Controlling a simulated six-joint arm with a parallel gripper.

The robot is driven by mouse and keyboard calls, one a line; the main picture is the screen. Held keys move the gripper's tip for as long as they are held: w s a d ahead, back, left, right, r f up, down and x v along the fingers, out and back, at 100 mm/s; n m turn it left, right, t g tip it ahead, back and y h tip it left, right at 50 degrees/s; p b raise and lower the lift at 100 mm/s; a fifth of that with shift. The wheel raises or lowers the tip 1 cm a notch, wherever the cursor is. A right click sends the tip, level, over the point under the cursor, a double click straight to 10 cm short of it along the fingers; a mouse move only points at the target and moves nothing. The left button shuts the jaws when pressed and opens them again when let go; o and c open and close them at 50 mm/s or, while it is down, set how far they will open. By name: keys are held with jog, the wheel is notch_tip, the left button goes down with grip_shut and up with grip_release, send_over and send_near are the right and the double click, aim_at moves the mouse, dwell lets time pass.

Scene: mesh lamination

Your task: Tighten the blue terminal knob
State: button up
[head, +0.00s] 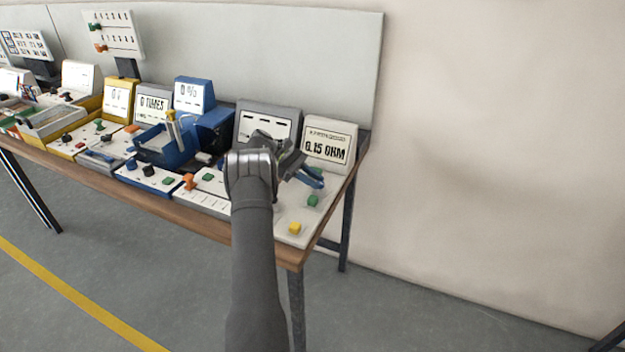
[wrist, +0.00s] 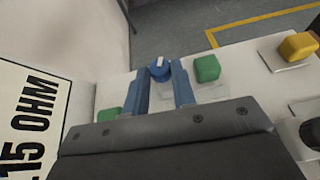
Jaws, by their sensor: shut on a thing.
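The blue terminal knob (wrist: 160,69) shows in the wrist view between the tips of my gripper (wrist: 161,82). It is round with a white mark on top. The two blue fingers are closed on its sides. In the head view my gripper (head: 312,178) is over the rightmost station, in front of the 0.15 OHM display (head: 329,146). The knob itself is hidden there behind the fingers.
A green block (wrist: 207,68) is close beside the knob, and another green block (wrist: 109,114) is on the other side. A yellow block (wrist: 297,46) and a dark round knob (wrist: 312,133) are farther right. Other stations with displays fill the bench to the left.

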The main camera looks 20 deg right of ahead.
jog(key=shift+d, duration=0.1)
jog(key=o, duration=1)
jog(key=shift+r, duration=0.15)
jog(key=shift+r, duration=0.35)
notch_tip(320, 180, up, 3)
jog(key=shift+r, duration=0.1)
jog(key=s+d+r, duration=0.6)
jog(key=s+r, duration=0.1)
jog(key=s, duration=0.3)
jog(key=shift+d, duration=0.15)
jog(key=shift+w+d, duration=0.1)
jog(key=shift+c, duration=0.3)
